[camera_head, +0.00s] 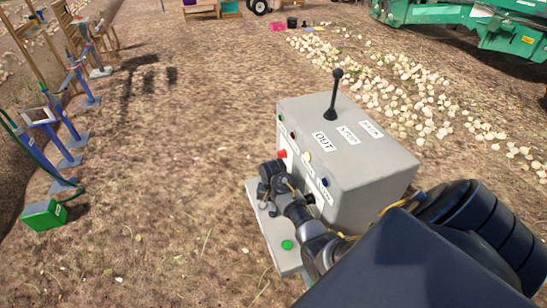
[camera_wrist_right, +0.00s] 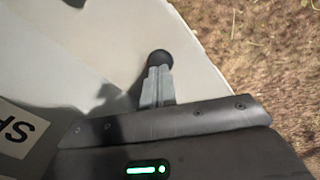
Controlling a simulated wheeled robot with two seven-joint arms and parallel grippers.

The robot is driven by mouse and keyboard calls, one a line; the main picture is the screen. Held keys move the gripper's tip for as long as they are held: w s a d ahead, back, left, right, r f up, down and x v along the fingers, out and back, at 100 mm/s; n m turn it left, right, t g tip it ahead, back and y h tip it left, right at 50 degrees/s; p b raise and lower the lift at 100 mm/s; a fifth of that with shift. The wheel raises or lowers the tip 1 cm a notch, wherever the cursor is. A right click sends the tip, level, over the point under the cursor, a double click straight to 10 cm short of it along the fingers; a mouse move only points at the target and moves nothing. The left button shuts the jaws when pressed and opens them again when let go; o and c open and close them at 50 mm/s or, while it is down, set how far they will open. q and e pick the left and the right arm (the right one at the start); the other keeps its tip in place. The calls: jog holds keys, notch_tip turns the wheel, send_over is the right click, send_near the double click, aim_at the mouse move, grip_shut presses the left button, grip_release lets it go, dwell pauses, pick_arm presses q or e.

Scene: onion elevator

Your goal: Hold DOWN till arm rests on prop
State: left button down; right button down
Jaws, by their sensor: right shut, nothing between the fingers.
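A grey control box (camera_head: 345,170) stands on the dirt, with labels such as OUT, a black lever (camera_head: 335,95) on top and small coloured buttons on its near face. One is a red button (camera_head: 282,154). My right gripper (camera_head: 268,204) is at this near face, above the box's lower ledge. In the right wrist view my shut fingers (camera_wrist_right: 157,88) reach a dark round knob (camera_wrist_right: 159,57) on the pale surface. I cannot tell whether they press it or which label belongs to it. A green machine (camera_head: 430,12) shows at the top right; its prop cannot be made out. My left gripper is out of view.
A green button (camera_head: 287,244) sits on the ledge (camera_head: 268,228) below. Several blue stands (camera_head: 72,130) and a small green box (camera_head: 43,215) are at the left. Onions (camera_head: 400,100) lie scattered behind the control box. The dirt between is clear.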

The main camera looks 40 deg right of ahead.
jog(key=shift+f+b, duration=0.3)
jog(key=shift+f, duration=0.2)
dwell(0.4)
jog(key=shift+f+b, duration=0.3)
jog(key=shift+f, duration=0.35)
jog(key=shift+r, duration=0.1)
dwell(0.9)
notch_tip(320, 180, up, 2)
jog(key=p, duration=0.2)
jog(key=shift+r+p, duration=0.25)
jog(key=shift+p, duration=0.1)
jog(key=shift+r, duration=2.2)
